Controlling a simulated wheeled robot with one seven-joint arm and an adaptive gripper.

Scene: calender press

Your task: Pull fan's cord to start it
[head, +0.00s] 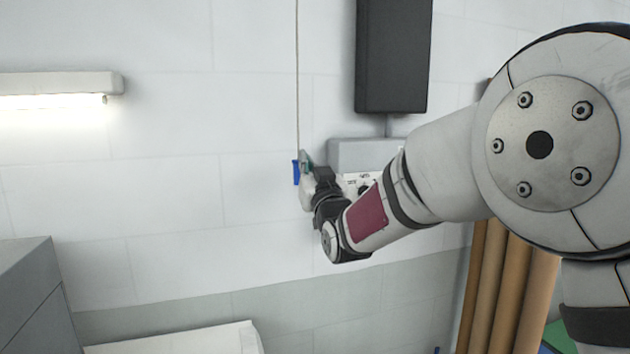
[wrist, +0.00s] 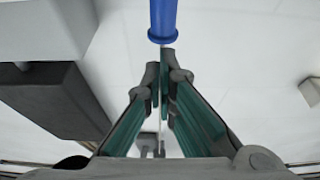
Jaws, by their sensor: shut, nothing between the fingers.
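The fan's pull cord (head: 297,75) hangs straight down from above, in front of the white wall, left of the dark box. A blue handle (head: 296,172) is at its lower end. The handle also shows at the top middle of the wrist view (wrist: 162,22), just beyond the fingertips. My gripper (head: 305,158) is at the handle's right side in the head view. In the wrist view my gripper (wrist: 164,88) has its green-padded fingers closed together, and a thin pale line shows in line with the handle and between them. I cannot tell whether the fingers touch it. The fan is not in view.
A dark box (head: 393,55) and a grey control box (head: 365,155) with a dial are on the wall, right of the cord. A lit lamp (head: 60,84) is at left. Brown rolls (head: 510,290) stand at lower right.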

